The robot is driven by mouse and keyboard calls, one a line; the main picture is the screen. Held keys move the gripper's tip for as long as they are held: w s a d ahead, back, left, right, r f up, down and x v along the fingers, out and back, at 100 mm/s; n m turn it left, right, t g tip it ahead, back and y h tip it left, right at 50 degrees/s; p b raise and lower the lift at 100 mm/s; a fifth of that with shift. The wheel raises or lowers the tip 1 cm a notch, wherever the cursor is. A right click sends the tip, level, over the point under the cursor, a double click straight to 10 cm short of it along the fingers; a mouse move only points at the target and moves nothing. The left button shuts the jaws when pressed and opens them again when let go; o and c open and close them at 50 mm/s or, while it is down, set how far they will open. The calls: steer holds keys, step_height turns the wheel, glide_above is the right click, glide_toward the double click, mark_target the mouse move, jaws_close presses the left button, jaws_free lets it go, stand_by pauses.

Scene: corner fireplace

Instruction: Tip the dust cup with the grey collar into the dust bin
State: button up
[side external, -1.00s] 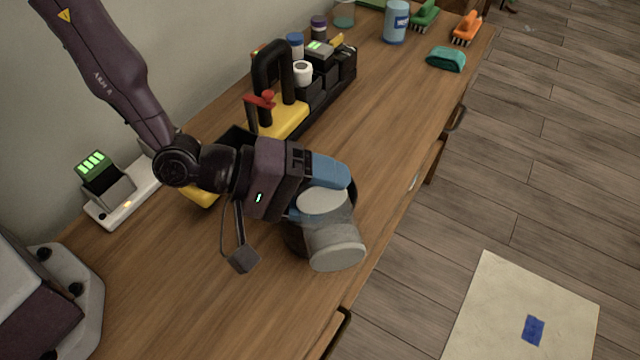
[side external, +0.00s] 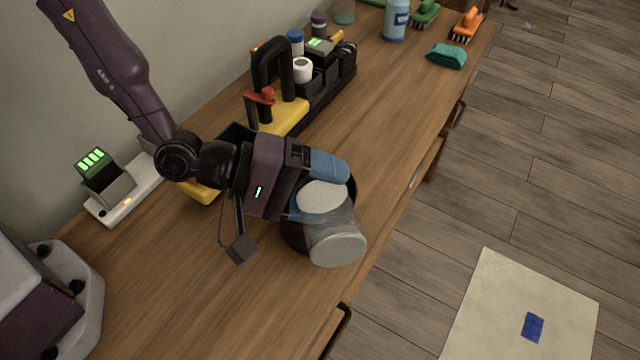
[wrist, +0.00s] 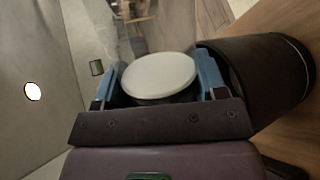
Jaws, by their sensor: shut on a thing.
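My gripper (side external: 324,188) has blue fingers and is shut on the dust cup (side external: 336,222), a see-through cup with pale grey round ends. The cup is tilted, its far end pointing down and toward the table's front edge. In the wrist view, the cup's pale round end (wrist: 158,75) sits between the blue fingers. The black round dust bin (side external: 298,238) stands on the table behind and below the cup, mostly hidden by it and my gripper. It also shows in the wrist view (wrist: 265,80), to the right of the cup. I cannot see into the bin or make out any dust.
A yellow and black tool caddy (side external: 290,110) stands behind my gripper. A charger (side external: 115,190) is at the left against the wall. A blue canister (side external: 396,20) and a teal brush (side external: 447,56) are at the far end. The table between them is clear.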

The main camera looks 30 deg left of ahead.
stand_by(0.4)
steer(key=shift+w+n+h, duration=0.1)
steer(key=shift+n+h, duration=0.2)
steer(key=shift+r, duration=0.1)
